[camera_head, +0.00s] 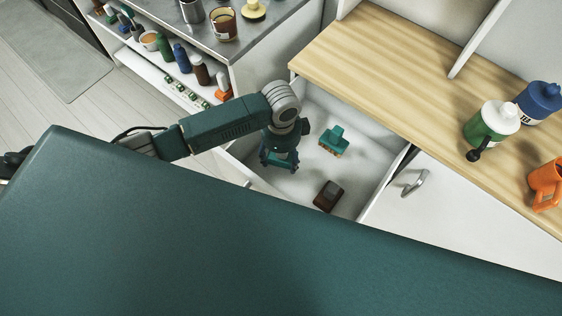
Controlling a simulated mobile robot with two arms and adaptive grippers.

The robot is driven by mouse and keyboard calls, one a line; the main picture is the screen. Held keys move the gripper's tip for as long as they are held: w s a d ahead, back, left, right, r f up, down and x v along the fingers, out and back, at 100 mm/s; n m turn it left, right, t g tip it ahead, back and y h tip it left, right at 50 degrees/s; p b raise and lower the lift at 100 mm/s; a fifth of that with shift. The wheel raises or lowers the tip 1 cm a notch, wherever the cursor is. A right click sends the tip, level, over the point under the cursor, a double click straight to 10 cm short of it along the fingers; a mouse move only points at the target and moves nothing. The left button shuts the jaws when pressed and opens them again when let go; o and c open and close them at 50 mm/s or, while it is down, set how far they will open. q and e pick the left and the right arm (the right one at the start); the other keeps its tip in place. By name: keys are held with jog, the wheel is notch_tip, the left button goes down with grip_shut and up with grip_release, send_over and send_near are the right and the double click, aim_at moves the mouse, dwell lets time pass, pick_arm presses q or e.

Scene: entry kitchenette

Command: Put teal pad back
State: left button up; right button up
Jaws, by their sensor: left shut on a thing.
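My left gripper (279,162) reaches down into the open white drawer (262,182) and points downward. It is shut on a small teal thing, which looks like the teal pad (285,157). The fingers and the pad are of similar colour, so the pad's edges are hard to make out. I cannot tell whether it touches the drawer floor. A teal block-like object with an orange-brown lower edge (334,140) lies in the drawer just right of the gripper, apart from it. My right gripper is out of view.
A dark brown object (328,195) lies near the drawer's front. The wooden counter (372,58) borders the drawer and carries a green-white bottle (491,122), a blue container (539,101) and an orange mug (546,184). A shelf with several bottles (182,58) stands at left.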

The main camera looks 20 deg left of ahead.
aim_at(281, 164)
pick_arm(q)
notch_tip(281, 164, down, 4)
jog(key=shift+r, duration=0.15)
jog(key=shift+f, duration=0.25)
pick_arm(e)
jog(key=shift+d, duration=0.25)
pick_arm(q)
jog(key=shift+f, duration=0.1)
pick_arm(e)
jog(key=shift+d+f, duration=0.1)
pick_arm(q)
jog(key=o, duration=2)
notch_tip(281, 164, up, 11)
jog(key=shift+f, duration=0.1)
jog(key=shift+r, duration=0.75)
